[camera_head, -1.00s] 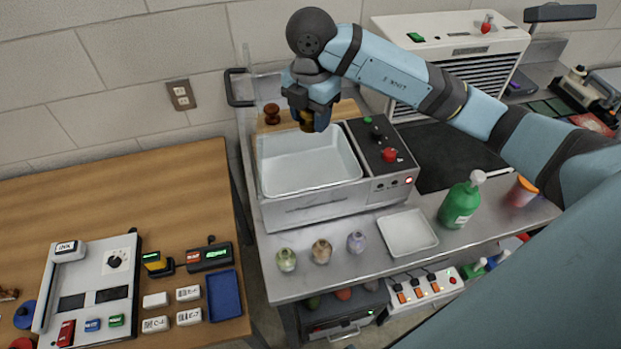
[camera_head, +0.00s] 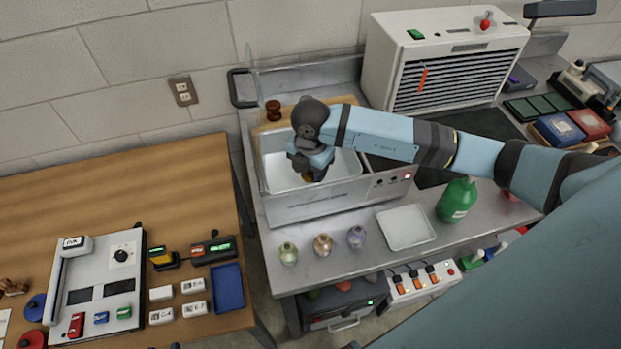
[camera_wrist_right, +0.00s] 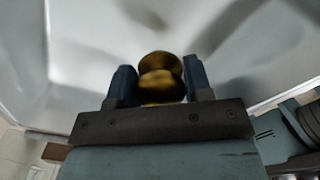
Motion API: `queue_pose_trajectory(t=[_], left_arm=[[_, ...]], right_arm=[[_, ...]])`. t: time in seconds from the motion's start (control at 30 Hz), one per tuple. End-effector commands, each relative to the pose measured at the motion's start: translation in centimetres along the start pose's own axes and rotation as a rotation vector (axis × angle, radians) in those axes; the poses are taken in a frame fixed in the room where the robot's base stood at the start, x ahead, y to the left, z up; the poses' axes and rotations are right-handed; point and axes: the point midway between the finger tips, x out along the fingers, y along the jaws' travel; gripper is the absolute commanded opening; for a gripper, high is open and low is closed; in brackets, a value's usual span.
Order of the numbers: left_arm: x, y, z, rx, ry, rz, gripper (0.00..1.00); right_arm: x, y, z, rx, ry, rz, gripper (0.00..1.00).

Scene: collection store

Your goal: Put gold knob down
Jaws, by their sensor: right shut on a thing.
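The gold knob (camera_wrist_right: 161,76) is a rounded, brassy piece between the two fingers of my right gripper (camera_wrist_right: 160,88) in the right wrist view. My right gripper (camera_head: 308,174) is shut on it and points down into the white basin (camera_head: 272,158) of the bench unit. In the head view the gripper hides most of the knob, and only a sliver shows beneath. I cannot tell whether the knob touches the basin floor. My left gripper is not in view.
A brown knob (camera_head: 273,110) stands on the wooden board behind the basin. Small bottles (camera_head: 323,245), a white tray (camera_head: 406,227) and a green bottle (camera_head: 457,200) stand in front and to the right. A clear panel rises at the basin's left.

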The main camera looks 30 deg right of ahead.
Motion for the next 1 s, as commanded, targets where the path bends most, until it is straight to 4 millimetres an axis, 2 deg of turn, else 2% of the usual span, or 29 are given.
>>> queue_pose_trajectory(t=[0.3,0.67,0.7,0.8,1.0], left_arm=[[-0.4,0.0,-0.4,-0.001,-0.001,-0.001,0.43],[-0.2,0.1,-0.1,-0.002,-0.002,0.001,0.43],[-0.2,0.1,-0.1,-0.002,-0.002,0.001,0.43],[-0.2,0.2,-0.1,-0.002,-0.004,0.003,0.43],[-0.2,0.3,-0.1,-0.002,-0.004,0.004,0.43]], right_arm=[[3.9,-0.1,0.0,0.001,0.000,-0.003,0.17],[4.5,0.0,0.0,0.000,0.000,-0.001,0.17],[4.6,-0.1,0.0,0.000,0.000,-0.001,0.48],[4.5,-0.1,0.0,0.000,0.000,-0.001,0.71],[4.5,-0.1,0.0,0.000,0.000,-0.002,0.71]])
